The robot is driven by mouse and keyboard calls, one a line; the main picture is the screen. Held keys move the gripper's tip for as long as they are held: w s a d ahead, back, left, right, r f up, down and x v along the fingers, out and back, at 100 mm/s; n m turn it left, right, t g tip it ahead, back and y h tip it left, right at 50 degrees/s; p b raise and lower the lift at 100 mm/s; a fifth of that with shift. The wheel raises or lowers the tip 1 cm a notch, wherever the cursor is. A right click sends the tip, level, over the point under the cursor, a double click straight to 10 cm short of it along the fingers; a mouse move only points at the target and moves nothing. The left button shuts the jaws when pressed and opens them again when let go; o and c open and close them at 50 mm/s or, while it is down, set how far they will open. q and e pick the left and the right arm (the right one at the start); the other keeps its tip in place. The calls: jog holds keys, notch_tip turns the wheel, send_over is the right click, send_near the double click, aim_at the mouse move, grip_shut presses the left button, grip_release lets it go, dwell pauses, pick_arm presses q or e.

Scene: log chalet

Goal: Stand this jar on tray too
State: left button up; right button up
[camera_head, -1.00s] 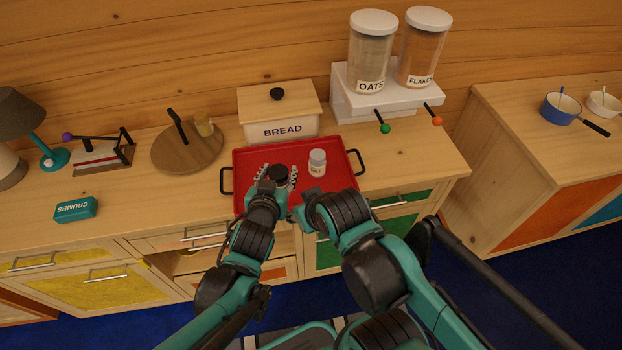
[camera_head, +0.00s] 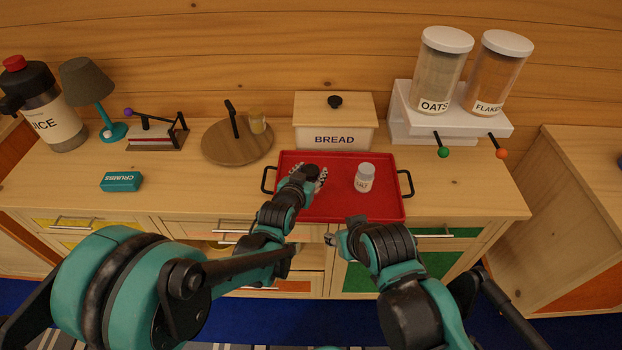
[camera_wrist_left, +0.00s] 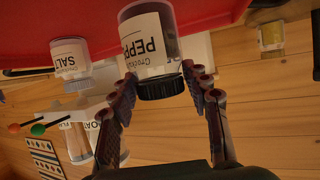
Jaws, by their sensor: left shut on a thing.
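The pepper jar (camera_wrist_left: 152,42), clear with a white label and a black lid, shows upside down in the left wrist view. My left gripper (camera_wrist_left: 160,78) is shut on it, with a finger at each side near the lid. In the head view my left gripper (camera_head: 311,174) is over the left part of the red tray (camera_head: 335,207), and the jar is mostly hidden there. I cannot tell whether its base touches the tray. The white-lidded salt jar (camera_head: 364,178) stands upright on the tray to the right. My right gripper (camera_head: 332,238) is low before the counter, its fingers unclear.
A bread box (camera_head: 334,124) stands behind the tray. A white shelf (camera_head: 402,122) with the oats and flakes canisters is behind right. A wooden disc (camera_head: 225,148) and a teal crumbs box (camera_head: 121,181) lie to the left. The tray is bare between the grippered jar and the salt.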

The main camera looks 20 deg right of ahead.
pick_arm(q)
jog(key=shift+w+f, duration=0.1)
jog(key=shift+f, duration=0.8)
jog(key=shift+r, duration=0.1)
jog(key=o, duration=1.3)
jog(key=shift+f, duration=0.2)
